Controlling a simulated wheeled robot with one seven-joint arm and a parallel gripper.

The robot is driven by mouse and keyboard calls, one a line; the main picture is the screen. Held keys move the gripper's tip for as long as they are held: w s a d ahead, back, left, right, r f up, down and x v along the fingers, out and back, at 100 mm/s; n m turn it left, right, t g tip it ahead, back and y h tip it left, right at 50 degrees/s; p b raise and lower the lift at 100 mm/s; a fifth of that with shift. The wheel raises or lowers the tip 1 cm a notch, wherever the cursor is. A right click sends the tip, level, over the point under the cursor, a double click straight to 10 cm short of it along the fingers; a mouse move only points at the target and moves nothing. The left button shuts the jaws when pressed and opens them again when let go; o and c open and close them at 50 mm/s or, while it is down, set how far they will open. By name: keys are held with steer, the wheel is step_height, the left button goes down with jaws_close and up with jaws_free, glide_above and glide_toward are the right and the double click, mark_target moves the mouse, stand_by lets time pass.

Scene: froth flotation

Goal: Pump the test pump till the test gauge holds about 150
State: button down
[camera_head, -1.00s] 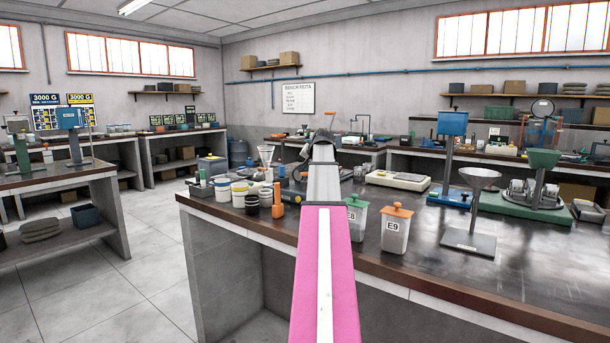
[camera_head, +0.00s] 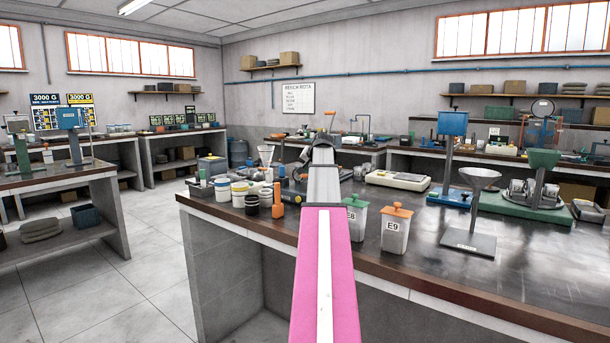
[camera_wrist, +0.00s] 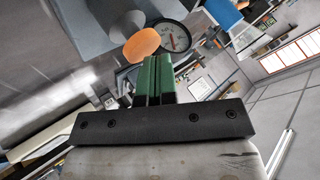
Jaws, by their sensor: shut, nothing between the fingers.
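In the wrist view my gripper (camera_wrist: 157,62) has its green fingers together, with nothing between them. An orange rounded grip (camera_wrist: 141,45), which looks like the pump handle's end, lies just beyond the fingertips; I cannot tell whether they touch. In the head view a small orange handle (camera_head: 329,113) shows above the end of my arm. The pump's body and my fingers are hidden behind my arm there.
On the near bench (camera_head: 400,262) a lidded box marked E9 (camera_head: 396,230) and a green-lidded box (camera_head: 355,217) stand right of my arm. White tubs (camera_head: 240,194) and an orange bottle (camera_head: 278,205) stand left. A funnel stand (camera_head: 470,240) is farther right.

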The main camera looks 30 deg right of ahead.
mark_target(306, 175)
steer(key=shift+f, duration=0.55)
stand_by(0.5)
steer(key=shift+r, duration=1.6)
steer(key=shift+r, duration=2.5)
